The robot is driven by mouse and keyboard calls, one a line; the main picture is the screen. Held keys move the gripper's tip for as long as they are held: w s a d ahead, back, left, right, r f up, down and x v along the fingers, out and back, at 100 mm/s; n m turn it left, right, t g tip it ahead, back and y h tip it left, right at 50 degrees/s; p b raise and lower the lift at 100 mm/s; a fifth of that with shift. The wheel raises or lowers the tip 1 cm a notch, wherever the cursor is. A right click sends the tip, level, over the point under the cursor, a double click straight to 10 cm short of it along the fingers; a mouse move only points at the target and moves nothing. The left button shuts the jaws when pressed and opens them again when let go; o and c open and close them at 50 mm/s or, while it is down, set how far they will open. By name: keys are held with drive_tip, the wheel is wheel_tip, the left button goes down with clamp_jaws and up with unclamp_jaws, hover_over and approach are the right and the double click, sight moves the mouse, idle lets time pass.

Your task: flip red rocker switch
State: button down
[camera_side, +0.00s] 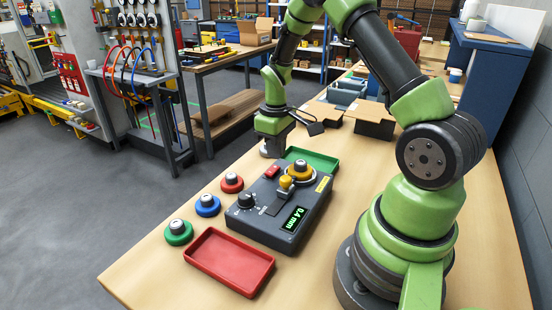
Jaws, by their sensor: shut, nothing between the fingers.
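A dark grey control box (262,228) stands on the wooden table (150,270). The small red rocker switch (271,171) sits at the box's far left corner; its tilt is too small to make out. My gripper (270,155) points down just beyond the switch in the picture, shut and empty. Its fingertips are small and partly unclear, and I cannot tell whether they touch anything.
Red (232,182), blue (207,204) and green (179,231) round pieces with grey knobs stand left of the box. An empty red tray (230,260) lies in front and a green tray (319,156) behind. Open cardboard boxes (374,128) stand further back.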

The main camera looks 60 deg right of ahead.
sight(276, 168)
drive_tip(key=shift+f, duration=1.6)
drive_tip(key=shift+a, duration=0.15)
drive_tip(key=shift+a+r, duration=0.35)
drive_tip(key=shift+a, duration=0.2)
wheel_tip(276, 168, up, 14)
drive_tip(key=d, duration=0.2)
drive_tip(key=shift+d, duration=0.2)
